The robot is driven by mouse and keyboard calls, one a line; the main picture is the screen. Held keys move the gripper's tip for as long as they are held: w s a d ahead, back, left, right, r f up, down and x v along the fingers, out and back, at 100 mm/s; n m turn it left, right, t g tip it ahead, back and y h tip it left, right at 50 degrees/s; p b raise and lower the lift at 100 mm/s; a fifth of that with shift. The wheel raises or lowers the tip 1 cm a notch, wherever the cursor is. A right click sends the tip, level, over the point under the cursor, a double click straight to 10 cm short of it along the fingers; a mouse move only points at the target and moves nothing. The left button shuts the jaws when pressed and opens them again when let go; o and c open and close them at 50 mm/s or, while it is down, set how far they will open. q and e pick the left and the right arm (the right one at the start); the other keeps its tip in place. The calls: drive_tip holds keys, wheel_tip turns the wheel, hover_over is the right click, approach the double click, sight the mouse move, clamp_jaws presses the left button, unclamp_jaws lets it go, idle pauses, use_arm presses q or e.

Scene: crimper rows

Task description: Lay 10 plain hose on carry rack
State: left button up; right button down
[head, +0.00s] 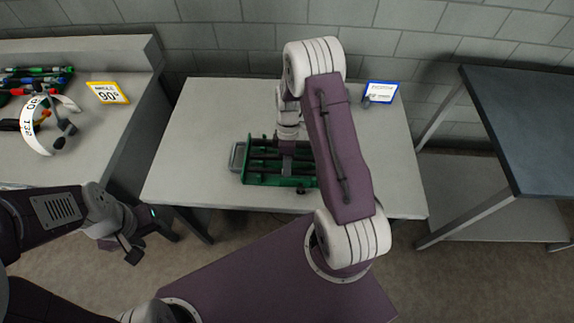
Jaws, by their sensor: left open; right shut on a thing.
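The green carry rack (268,181) with a grey handle at its left end sits in the middle of the light table. Dark bars, apparently plain hoses (262,155), lie across it; they are too small to tell apart. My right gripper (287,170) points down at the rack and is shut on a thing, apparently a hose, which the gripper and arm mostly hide. My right arm also covers the rack's right end. My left gripper (140,243) is open and empty, low at the left, off the front of the table.
At left a bench holds several green- and red-marked hoses (38,71), a white curved gauge (35,128) and a yellow sign (107,92). A blue-framed sign (381,92) stands on the table's back right. A dark-topped table (525,115) is at right. The table's left part is clear.

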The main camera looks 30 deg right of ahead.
drive_tip(key=c, duration=1.3)
unclamp_jaws()
drive_tip(key=v, duration=0.9)
